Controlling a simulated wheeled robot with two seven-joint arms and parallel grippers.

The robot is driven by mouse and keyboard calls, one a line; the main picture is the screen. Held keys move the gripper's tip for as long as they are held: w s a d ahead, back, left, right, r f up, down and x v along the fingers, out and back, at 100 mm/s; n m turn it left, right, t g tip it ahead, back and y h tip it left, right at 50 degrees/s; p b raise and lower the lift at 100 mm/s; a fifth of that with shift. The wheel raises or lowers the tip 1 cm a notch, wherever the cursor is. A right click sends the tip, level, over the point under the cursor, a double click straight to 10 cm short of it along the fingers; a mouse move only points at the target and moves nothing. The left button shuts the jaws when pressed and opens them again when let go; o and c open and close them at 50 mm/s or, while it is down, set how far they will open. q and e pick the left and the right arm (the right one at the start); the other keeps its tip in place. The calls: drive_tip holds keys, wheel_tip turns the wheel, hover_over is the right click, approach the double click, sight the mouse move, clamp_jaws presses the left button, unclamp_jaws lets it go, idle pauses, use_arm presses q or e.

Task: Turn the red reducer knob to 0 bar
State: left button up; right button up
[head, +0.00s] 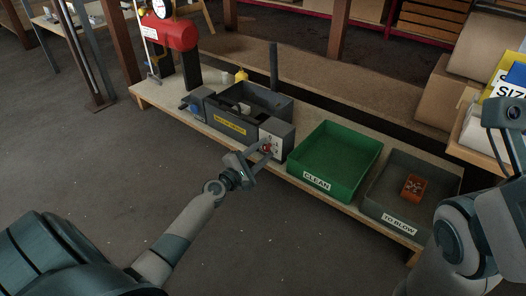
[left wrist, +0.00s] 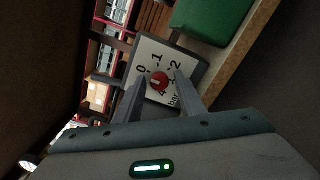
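The red reducer knob (left wrist: 159,81) sits on a white dial plate (left wrist: 142,68) marked 0, 1, 2, 4 and bar. Its pointer direction is too small to tell. In the head view the knob (head: 267,148) is on the face of the grey box (head: 279,132) at the right end of the blow-off bin. My left gripper (head: 260,157) is in front of this face, one finger on either side of the knob. In the left wrist view its fingers (left wrist: 161,85) stand apart, with small gaps beside the knob. My right gripper (head: 504,140) is at the right edge, its fingers unclear.
The green CLEAN crate (head: 318,185) stands right of the box on the bench. Beyond it is a grey TO BLOW crate (head: 374,205) holding an orange-brown part (head: 414,187). A red tank (head: 170,32) with a gauge stands at the back left. Open floor lies in front.

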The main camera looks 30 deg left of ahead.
use_arm(q)
drive_tip(key=shift+s, duration=0.1)
idle(0.3)
drive_tip(key=s+a, duration=0.1)
drive_tip(key=s, duration=1.6)
drive_tip(key=shift+a, duration=0.15)
drive_tip(key=shift+s, duration=0.15)
